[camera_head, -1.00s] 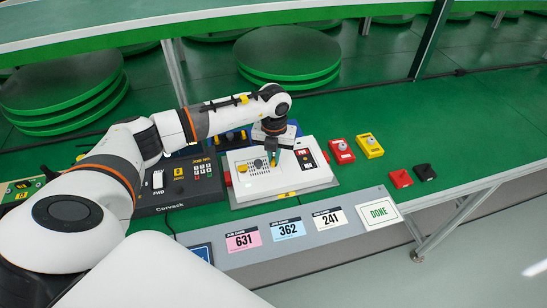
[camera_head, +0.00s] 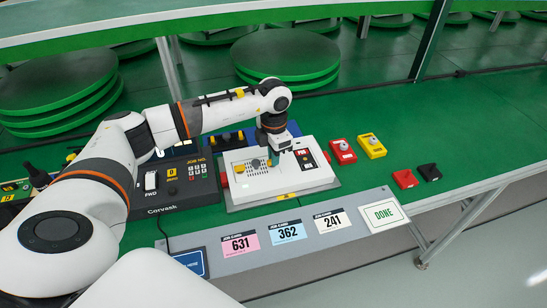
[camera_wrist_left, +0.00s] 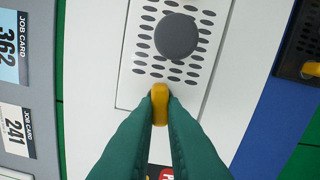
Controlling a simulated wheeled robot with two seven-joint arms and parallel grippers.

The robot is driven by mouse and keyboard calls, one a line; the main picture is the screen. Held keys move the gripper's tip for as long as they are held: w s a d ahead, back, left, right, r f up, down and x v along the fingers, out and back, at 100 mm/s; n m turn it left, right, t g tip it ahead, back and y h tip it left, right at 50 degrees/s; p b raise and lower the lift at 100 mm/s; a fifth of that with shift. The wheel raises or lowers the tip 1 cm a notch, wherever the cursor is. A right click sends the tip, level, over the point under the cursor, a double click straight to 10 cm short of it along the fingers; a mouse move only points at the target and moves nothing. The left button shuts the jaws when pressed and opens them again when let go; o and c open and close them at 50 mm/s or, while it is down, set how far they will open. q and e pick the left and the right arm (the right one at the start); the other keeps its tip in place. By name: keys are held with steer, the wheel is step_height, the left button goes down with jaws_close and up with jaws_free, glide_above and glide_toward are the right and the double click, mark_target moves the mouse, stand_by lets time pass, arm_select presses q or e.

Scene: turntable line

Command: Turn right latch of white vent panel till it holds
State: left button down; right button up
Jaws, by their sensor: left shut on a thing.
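The white vent panel (camera_head: 262,168) sits on a white unit (camera_head: 310,183) in the head view. It has a slotted vent and a grey round knob (camera_wrist_left: 176,36). Its left latch (camera_head: 239,168) is yellow. The right latch (camera_wrist_left: 159,98) is a yellow tab by the panel's edge, just beyond the vent slots. My left gripper (camera_wrist_left: 160,108) has its teal fingers shut on this latch, hiding part of it. In the head view my left gripper (camera_head: 270,158) stands over the panel's right side. My right gripper is not in view.
A grey strip with job cards (camera_head: 290,232) lies in front.

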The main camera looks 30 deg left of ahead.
arm_select(q)
steer(key=shift+m, duration=0.7)
steer(key=shift+b, duration=0.3)
steer(key=c, duration=1.5)
jaws_free()
steer(key=shift+r, duration=0.15)
step_height(320, 180, up, 12)
steer(key=shift+f+b, duration=0.1)
steer(key=shift+b, duration=0.35)
